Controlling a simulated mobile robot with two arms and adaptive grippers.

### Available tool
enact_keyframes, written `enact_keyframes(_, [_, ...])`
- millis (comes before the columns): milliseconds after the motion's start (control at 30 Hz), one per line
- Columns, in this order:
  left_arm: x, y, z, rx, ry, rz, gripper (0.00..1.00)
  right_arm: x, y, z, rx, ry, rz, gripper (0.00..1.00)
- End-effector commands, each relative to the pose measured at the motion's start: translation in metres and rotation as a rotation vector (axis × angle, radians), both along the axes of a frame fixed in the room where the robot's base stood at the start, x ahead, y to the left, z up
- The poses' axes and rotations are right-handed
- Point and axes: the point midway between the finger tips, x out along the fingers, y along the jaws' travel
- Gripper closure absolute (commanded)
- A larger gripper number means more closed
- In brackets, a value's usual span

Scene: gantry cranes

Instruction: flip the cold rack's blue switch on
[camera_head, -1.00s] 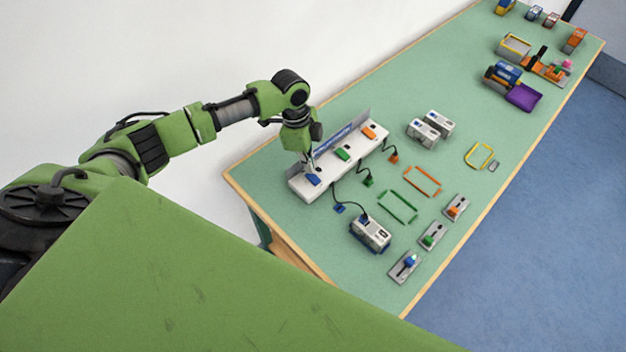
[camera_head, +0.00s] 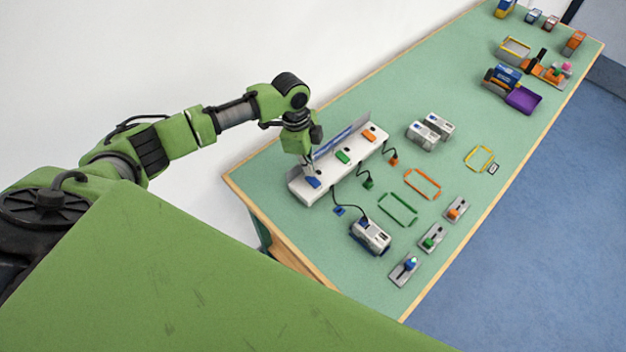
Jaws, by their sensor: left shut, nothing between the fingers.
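The cold rack (camera_head: 326,174) is a long white block with a raised back panel, near the far left edge of the green table. It carries a blue switch (camera_head: 313,182) at its near left end, a green switch (camera_head: 342,156) in the middle and an orange switch (camera_head: 369,135) at the far end. My left gripper (camera_head: 308,170) points down at the rack's blue end, shut and empty. Its tips are very close to the blue switch; I cannot tell whether they touch. The switch's exact tilt is too small to tell. My right gripper is not in view.
A white device (camera_head: 370,236) on a cable stands in front of the rack. Two similar units (camera_head: 422,135) stand farther right. Green (camera_head: 397,208), orange (camera_head: 422,184) and yellow (camera_head: 480,158) frames lie flat. Several small switch plates (camera_head: 404,270) line the front edge.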

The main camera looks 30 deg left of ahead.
Motion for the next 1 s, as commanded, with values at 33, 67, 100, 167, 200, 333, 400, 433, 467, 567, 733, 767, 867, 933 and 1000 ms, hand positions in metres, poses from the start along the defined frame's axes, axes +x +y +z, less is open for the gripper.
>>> enact_keyframes(33, [0.000,0.000,0.000,0.000,0.000,0.000,1.00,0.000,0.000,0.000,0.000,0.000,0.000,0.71])
enact_keyframes(67, [0.000,0.000,0.000,0.000,0.000,0.000,1.00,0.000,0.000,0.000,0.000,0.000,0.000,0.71])
enact_keyframes(100, [0.000,0.000,0.000,0.000,0.000,0.000,1.00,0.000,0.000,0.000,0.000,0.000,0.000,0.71])
enact_keyframes(167, [0.000,0.000,0.000,0.000,0.000,0.000,1.00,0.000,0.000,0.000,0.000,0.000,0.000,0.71])
enact_keyframes(200, [0.000,0.000,0.000,0.000,0.000,0.000,1.00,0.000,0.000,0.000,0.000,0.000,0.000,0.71])
enact_keyframes(333, [0.000,0.000,0.000,0.000,0.000,0.000,1.00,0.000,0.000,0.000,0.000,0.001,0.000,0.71])
enact_keyframes(400, [0.000,0.000,-0.001,0.000,0.000,0.000,1.00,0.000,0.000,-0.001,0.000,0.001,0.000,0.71])
enact_keyframes(433, [0.000,0.000,-0.002,0.000,0.000,0.000,1.00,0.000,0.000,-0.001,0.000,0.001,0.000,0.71])
enact_keyframes(467, [0.000,0.000,-0.002,0.000,0.000,0.000,1.00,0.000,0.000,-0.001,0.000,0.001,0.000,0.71])
enact_keyframes(567, [0.000,0.000,-0.004,0.000,0.000,0.000,1.00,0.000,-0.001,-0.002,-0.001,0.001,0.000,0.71])
enact_keyframes(733, [0.000,0.000,-0.006,0.000,0.000,0.000,1.00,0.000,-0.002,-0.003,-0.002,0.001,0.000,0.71])
enact_keyframes(767, [0.000,0.000,-0.007,0.000,0.000,0.000,1.00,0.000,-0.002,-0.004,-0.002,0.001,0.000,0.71])
enact_keyframes(867, [0.000,0.000,-0.008,0.000,0.000,0.000,1.00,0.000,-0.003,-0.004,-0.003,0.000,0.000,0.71])
enact_keyframes(933, [0.000,0.000,-0.009,0.000,0.000,0.000,1.00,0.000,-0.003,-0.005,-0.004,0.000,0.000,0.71])
enact_keyframes(1000, [0.000,0.000,-0.010,0.000,0.000,0.000,1.00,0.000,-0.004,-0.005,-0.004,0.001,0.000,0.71])
